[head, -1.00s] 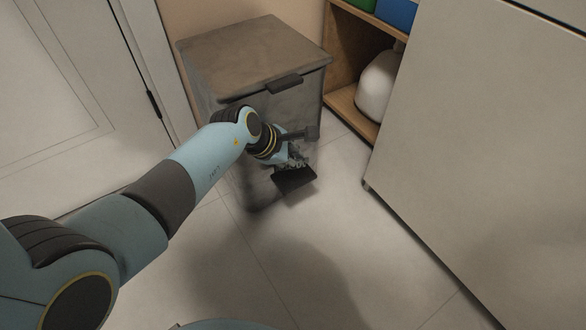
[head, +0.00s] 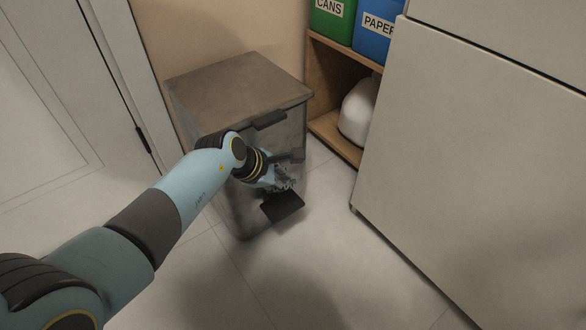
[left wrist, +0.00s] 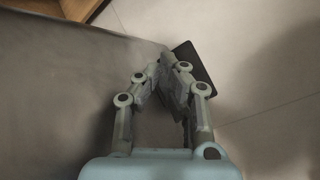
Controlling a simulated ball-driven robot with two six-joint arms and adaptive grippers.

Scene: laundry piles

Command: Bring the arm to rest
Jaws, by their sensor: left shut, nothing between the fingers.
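My left arm (head: 185,190) reaches in from the lower left in the head view. My left gripper (head: 284,186) is in front of the lower part of a grey bin with a flat lid. In the left wrist view the fingers of my left gripper (left wrist: 168,75) meet at their tips with nothing between them. A dark pedal (head: 284,207) juts from the bin's lower front, just beyond the fingertips. The pedal also shows in the left wrist view (left wrist: 198,65), partly behind the fingers. I cannot tell whether they touch. My right gripper is not in view.
The grey bin (head: 235,85) stands near a wooden shelf (head: 330,130) holding a green CANS box (head: 333,22), a blue PAPER box (head: 374,35) and a white container (head: 357,112). A large pale cabinet (head: 465,150) fills the right. Tiled floor in front is clear.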

